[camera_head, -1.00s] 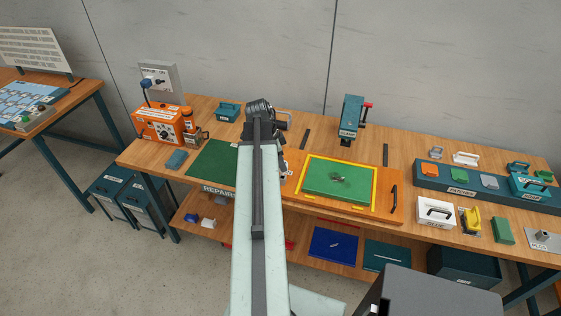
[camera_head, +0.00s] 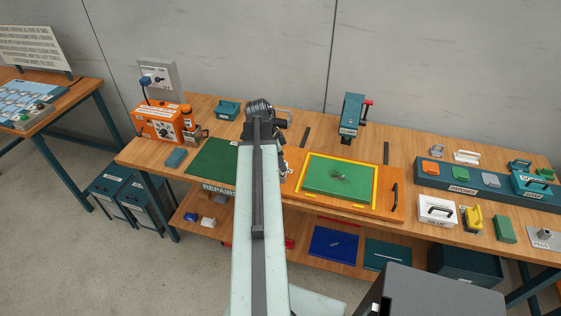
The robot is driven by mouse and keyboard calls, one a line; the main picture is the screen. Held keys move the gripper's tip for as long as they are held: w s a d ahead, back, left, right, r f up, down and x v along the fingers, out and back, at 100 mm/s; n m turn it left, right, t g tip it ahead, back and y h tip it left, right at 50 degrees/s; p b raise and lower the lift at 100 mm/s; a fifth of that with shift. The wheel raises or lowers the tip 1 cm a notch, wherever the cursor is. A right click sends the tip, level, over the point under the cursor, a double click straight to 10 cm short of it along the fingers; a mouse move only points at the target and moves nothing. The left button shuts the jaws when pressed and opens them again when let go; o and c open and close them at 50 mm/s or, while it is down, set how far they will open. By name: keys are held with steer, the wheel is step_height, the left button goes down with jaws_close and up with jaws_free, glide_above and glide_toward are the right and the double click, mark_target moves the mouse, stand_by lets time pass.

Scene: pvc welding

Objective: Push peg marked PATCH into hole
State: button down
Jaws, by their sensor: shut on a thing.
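A green panel (camera_head: 322,187) in a yellow frame (camera_head: 377,187) lies on an orange board on the bench. A small grey and dark spot (camera_head: 340,177) is near its middle, too small to tell whether hole or fitting. My arm reaches up the middle of the picture, its dark wrist above the bench. My gripper (camera_head: 284,166) shows only as a small grey part beside the arm, left of the panel. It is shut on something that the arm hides. I cannot make out a PATCH marking anywhere.
An orange machine (camera_head: 158,125) stands at the left, a teal press (camera_head: 351,115) behind the panel. A teal holder (camera_head: 465,188) with coloured pieces and a white box (camera_head: 436,210) are at the right. A dark green mat (camera_head: 213,160) is left of the arm.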

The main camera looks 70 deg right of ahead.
steer(key=shift+f+b, duration=1.45)
steer(key=shift+f, duration=0.1)
steer(key=c, duration=0.8)
jaws_free()
steer(key=shift+c, duration=0.2)
steer(key=p+v, duration=0.7)
steer(key=v, duration=0.1)
steer(key=shift+p, duration=0.35)
steer(key=shift+f, duration=0.1)
